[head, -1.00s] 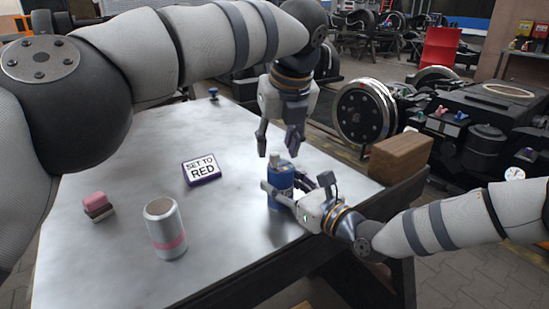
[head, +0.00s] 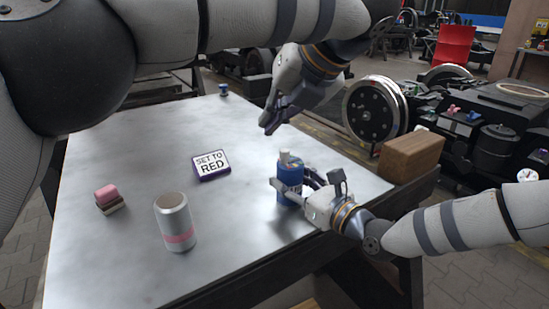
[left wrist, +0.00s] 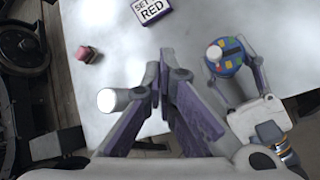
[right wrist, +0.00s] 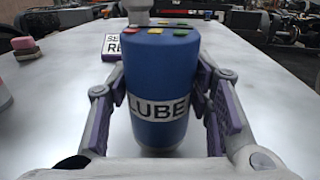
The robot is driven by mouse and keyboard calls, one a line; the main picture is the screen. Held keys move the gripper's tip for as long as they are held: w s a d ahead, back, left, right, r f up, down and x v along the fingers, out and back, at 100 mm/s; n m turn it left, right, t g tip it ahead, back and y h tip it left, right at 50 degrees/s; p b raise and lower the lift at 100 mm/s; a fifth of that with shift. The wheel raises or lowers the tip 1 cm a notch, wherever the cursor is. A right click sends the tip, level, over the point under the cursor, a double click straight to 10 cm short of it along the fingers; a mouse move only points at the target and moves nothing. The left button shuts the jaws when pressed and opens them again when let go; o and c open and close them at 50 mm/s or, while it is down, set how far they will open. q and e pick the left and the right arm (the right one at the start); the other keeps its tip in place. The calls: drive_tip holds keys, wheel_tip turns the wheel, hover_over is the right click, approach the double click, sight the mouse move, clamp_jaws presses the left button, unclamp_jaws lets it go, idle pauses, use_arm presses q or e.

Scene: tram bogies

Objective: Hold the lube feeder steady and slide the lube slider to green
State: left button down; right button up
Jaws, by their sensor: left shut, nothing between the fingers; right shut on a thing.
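The lube feeder (head: 290,188) is a blue upright can with a white LUBE label (right wrist: 160,107), standing near the table's right edge. Its top has red, green and yellow marks. The pale lube slider knob (head: 284,156) rises from the top; it also shows in the left wrist view (left wrist: 214,53). I cannot tell which colour it sits at. My right gripper (head: 294,188) is shut around the feeder's body. My left gripper (head: 271,123) is shut and empty, above and behind the feeder, apart from it. A purple-edged sign (head: 211,164) reads SET TO RED.
A silver can with a pink band (head: 175,222) and a pink-topped block (head: 108,199) stand on the metal table (head: 120,260) at left. A small blue item (head: 223,89) is at the far end. A brown block (head: 411,157) lies at the right edge. The table's middle is mostly clear.

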use_arm(q)
drive_tip(key=s+a+f+m+t+h, duration=0.1)
drive_tip(key=s+f+m+t+h, duration=0.2)
drive_tip(key=m, duration=0.7)
drive_tip(key=s+a+f+m+t+h, duration=0.2)
drive_tip(key=s+f+m+t+h, duration=0.1)
drive_tip(key=s+f+m+t, duration=0.3)
drive_tip(key=s+m+t, duration=0.2)
drive_tip(key=m+t, duration=0.1)
drive_tip(key=shift+s+f+m, duration=0.2)
drive_tip(key=shift+f+m, duration=0.05)
drive_tip(key=shift+m, duration=0.15)
drive_tip(key=shift+a, duration=0.1)
approach(284, 154)
drive_tip(key=w+a, duration=0.5)
drive_tip(key=shift+w+d+f, duration=0.1)
drive_tip(key=shift+w+d, duration=0.9)
drive_tip(key=shift+d, duration=0.15)
